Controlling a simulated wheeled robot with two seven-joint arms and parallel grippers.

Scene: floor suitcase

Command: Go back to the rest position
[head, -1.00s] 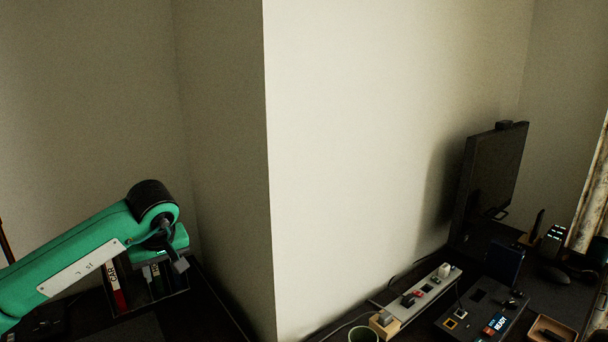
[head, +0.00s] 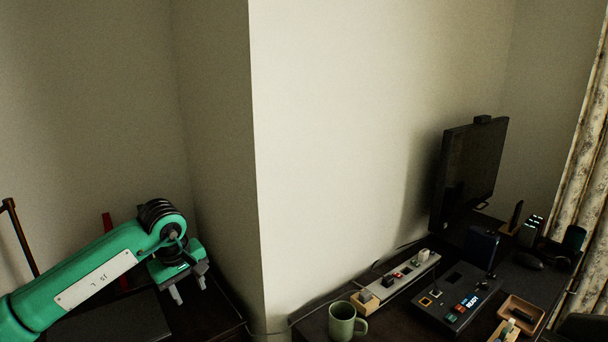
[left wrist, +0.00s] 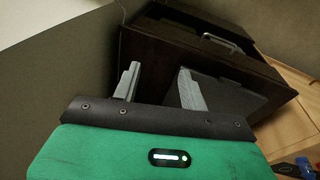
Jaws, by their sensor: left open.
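My left arm is green and comes in from the left in the head view. Its left gripper (head: 190,290) hangs at the lower left, above a dark surface and beside the wall corner. The two grey fingers are apart with nothing between them. In the left wrist view the same gripper (left wrist: 160,88) shows both fingers spread and empty, in front of a dark box-like piece of furniture (left wrist: 215,50) with a metal handle. My right gripper is in none of the views.
A pale wall corner (head: 258,180) juts out right of my left gripper. On the dark desk at right stand a green mug (head: 342,322), a power strip (head: 405,278), a control box (head: 455,300), a monitor (head: 468,172) and a wooden tray (head: 520,314). Air above the desk is free.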

